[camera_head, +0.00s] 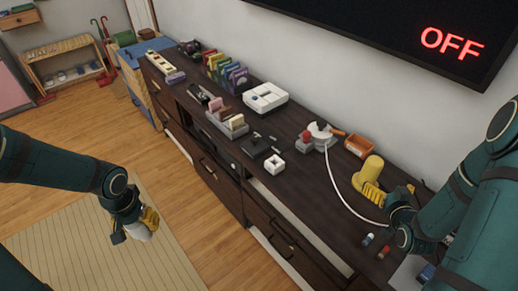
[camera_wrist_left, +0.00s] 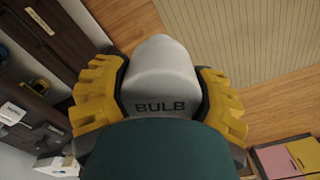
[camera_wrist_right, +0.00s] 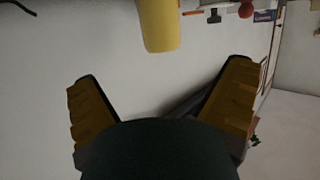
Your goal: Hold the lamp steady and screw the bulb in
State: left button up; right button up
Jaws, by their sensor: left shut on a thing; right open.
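The white bulb (camera_wrist_left: 160,75), marked BULB, is between the yellow fingers of my left gripper (camera_wrist_left: 162,85), which is shut on it. In the head view my left gripper (camera_head: 138,226) holds the bulb (camera_head: 140,233) over the floor, away from the cabinet. My right gripper (camera_wrist_right: 162,85) is open and empty. In the head view my right gripper (camera_head: 388,196) is over the right end of the cabinet, close to a yellow rounded cylinder (camera_head: 372,167). That cylinder also shows ahead of the fingers in the right wrist view (camera_wrist_right: 160,25). I cannot tell whether it is the lamp.
The dark cabinet top (camera_head: 300,195) holds a white cable (camera_head: 340,190), a grey device (camera_head: 319,132), an orange tray (camera_head: 360,146), a white cube (camera_head: 274,165) and a white box (camera_head: 265,97). Small coloured items lie near my right arm. A screen (camera_head: 420,30) hangs above.

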aim_at(377, 171)
jog(key=shift+s, duration=0.1)
jog(key=shift+b+x, duration=0.3)
jog(key=shift+x, duration=3.15)
jog(key=shift+a+f+b+x, duration=0.1)
jog(key=shift+b+x, duration=0.1)
jog(key=shift+x, duration=1.1)
jog(key=shift+a+f+b+x, duration=0.1)
jog(key=shift+b+x, duration=0.05)
jog(key=shift+x, duration=1.15)
jog(key=c, duration=1.4)
